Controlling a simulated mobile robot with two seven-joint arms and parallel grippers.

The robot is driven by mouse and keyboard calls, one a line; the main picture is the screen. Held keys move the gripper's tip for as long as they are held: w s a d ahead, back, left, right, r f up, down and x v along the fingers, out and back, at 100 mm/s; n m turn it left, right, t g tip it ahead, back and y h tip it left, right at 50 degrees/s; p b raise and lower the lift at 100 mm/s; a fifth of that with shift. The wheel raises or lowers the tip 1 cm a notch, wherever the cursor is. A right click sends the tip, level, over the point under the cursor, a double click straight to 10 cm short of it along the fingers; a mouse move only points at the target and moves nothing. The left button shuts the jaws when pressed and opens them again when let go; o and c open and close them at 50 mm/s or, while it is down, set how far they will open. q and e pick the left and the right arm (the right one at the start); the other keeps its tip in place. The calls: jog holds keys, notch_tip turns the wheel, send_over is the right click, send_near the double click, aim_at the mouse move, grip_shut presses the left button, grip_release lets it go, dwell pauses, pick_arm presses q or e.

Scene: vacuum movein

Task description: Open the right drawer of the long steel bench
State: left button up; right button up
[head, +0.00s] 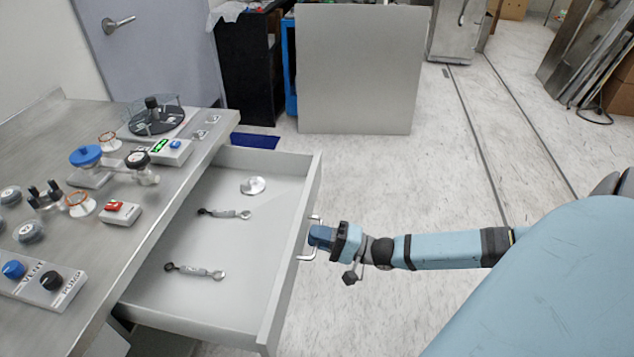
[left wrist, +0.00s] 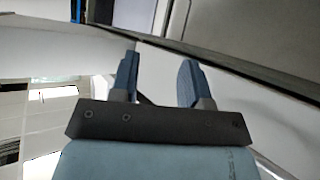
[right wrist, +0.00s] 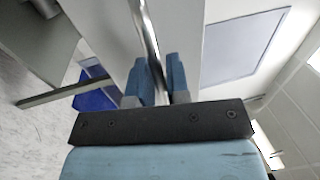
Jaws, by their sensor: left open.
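The long steel bench (head: 62,130) runs along the left of the head view. Its right drawer (head: 262,235) is pulled far out, with its inside in plain view. The drawer's metal handle (head: 307,257) is on the front panel. My right gripper (head: 318,237) is at the handle. In the right wrist view its blue fingers (right wrist: 160,82) are close together with the handle bar (right wrist: 148,35) between them, so it looks shut on the handle. My left gripper (left wrist: 158,80) shows only in the left wrist view, open, with nothing between its fingers.
Two small wrench-like tools (head: 195,272) and a round metal disc (head: 253,186) lie in the drawer. Valves and button boxes (head: 122,213) stand on the bench top. A grey panel (head: 360,70) stands beyond the drawer. The floor (head: 440,160) to the right is clear.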

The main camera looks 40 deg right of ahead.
jog(key=shift+o, duration=1.1)
pick_arm(q)
jog(key=shift+a+r+p, duration=0.1)
jog(key=shift+p, duration=0.6)
pick_arm(e)
jog(key=v, duration=1.3)
jog(key=shift+s+d, duration=0.3)
pick_arm(q)
jog(key=shift+s, duration=0.1)
